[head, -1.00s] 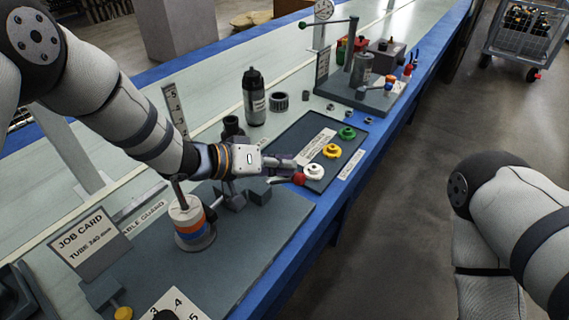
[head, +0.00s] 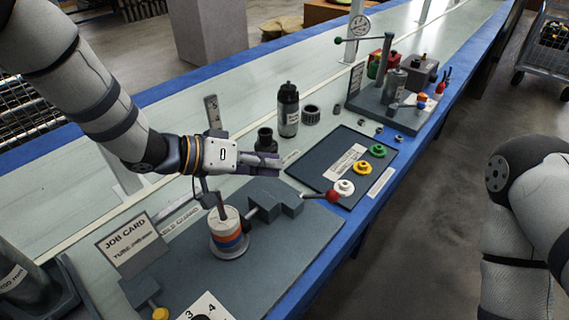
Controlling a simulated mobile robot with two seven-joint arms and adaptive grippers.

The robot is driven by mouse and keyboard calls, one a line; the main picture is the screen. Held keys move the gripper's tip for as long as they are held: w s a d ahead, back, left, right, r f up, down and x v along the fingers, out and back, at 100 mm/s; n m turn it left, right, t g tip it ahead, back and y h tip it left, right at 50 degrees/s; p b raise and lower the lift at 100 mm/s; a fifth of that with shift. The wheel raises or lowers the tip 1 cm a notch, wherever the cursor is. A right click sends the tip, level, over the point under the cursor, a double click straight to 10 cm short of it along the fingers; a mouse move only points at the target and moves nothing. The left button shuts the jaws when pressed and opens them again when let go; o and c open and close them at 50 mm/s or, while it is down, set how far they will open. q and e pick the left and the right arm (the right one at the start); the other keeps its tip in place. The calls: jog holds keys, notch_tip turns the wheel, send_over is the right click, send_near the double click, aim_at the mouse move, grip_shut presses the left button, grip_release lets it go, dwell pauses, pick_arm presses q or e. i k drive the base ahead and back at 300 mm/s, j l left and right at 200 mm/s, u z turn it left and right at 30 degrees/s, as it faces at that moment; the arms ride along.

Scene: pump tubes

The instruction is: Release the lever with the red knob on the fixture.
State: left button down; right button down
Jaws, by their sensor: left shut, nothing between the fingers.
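The red knob (head: 333,196) sits at the end of a thin lever that reaches right from the grey clamp block (head: 274,197) of the fixture. The fixture's grey base plate (head: 275,265) lies on the bench. A stack of white, orange and blue rings (head: 228,232) stands on the plate left of the block. My left gripper (head: 280,163) is shut and empty, above and behind the clamp block, apart from the red knob. My right arm shows at the right edge; its gripper is out of view.
A dark tray (head: 325,173) with white, yellow and green rings lies behind the knob. A black bottle (head: 288,110) and dark round parts stand behind it. A second fixture (head: 389,110) stands farther back. A job card (head: 133,245) stands at left.

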aim_at(332, 196)
jog(key=k, duration=1)
jog(key=i+l, duration=0.5)
jog(key=i+j, duration=0.05)
jog(key=i, duration=0.05)
